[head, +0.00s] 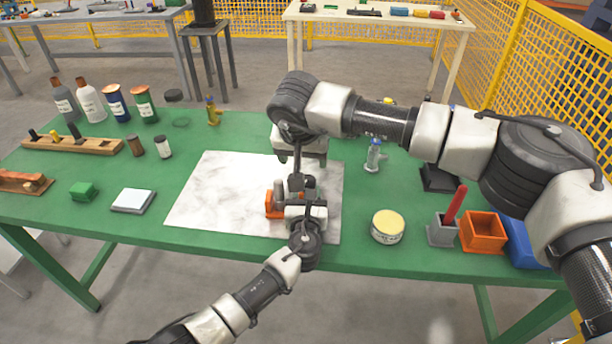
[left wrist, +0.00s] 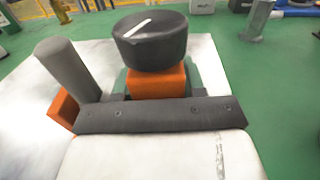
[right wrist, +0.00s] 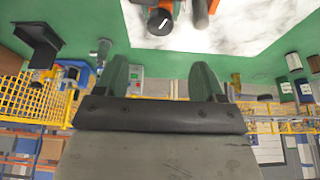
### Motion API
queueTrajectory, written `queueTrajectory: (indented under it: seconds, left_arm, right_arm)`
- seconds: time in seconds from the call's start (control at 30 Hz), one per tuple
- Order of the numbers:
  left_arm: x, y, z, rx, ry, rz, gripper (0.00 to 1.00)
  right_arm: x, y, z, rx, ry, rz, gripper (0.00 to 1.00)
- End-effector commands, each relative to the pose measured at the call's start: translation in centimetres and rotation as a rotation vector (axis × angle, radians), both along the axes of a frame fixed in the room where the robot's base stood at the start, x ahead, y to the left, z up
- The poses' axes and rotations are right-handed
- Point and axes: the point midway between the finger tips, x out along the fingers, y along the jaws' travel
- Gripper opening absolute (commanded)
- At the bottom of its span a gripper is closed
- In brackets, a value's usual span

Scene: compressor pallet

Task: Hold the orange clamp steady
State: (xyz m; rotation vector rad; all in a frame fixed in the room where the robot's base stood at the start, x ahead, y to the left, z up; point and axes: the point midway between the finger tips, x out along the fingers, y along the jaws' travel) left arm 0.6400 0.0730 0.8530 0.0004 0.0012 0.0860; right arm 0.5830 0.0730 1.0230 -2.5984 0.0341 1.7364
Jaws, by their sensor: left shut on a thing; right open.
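The orange clamp (head: 270,206) sits on the white marbled sheet on the green table. In the left wrist view its orange block (left wrist: 155,84) has a round black knob (left wrist: 150,42) with a white line on top, and a grey cylinder (left wrist: 68,68) stands at its left. My left gripper (head: 300,210) is shut on the clamp, its green fingertips at both sides of the orange block. My right gripper (right wrist: 162,72) is open and empty, with its fingers well apart. In the right wrist view the knob (right wrist: 160,22) shows at the top edge, apart from these fingers.
The sheet (head: 215,190) is mostly bare at left. A yellow-topped tin (head: 388,226), an orange bin (head: 482,232) and a grey holder with a red stick (head: 443,232) stand at right. Bottles (head: 90,100) and a wooden rack (head: 75,145) stand at left.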

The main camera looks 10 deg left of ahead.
Motion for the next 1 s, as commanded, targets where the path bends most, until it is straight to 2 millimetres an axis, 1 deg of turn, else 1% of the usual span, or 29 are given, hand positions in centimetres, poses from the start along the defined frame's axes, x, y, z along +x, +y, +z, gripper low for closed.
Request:
queueTrajectory:
  seconds: [0.3,0.4,0.5,0.7,0.97,1.0]
  left_arm:
    - [0.0,0.0,0.2,0.0,-0.003,0.0,0.0]
    - [0.0,0.0,0.2,0.0,-0.003,0.0,0.0]
    - [0.0,0.0,0.2,0.0,-0.003,0.0,0.0]
    - [0.0,0.0,0.2,0.0,-0.003,0.0,0.0]
    - [0.0,0.0,0.2,0.0,-0.003,0.0,0.0]
    - [0.0,0.0,0.2,0.0,-0.003,0.0,0.0]
  right_arm:
    - [2.3,-0.1,-5.9,-0.002,0.004,-0.004,0.69]
    - [3.0,-0.1,-7.5,-0.001,0.004,-0.006,0.69]
    - [3.5,-0.1,-8.8,-0.001,0.002,-0.005,0.69]
    - [4.1,-0.1,-10.1,0.0,0.001,-0.004,0.69]
    - [4.2,-0.1,-10.2,-0.001,0.001,-0.004,0.69]
    - [4.2,-0.1,-10.2,-0.001,0.001,-0.004,0.68]
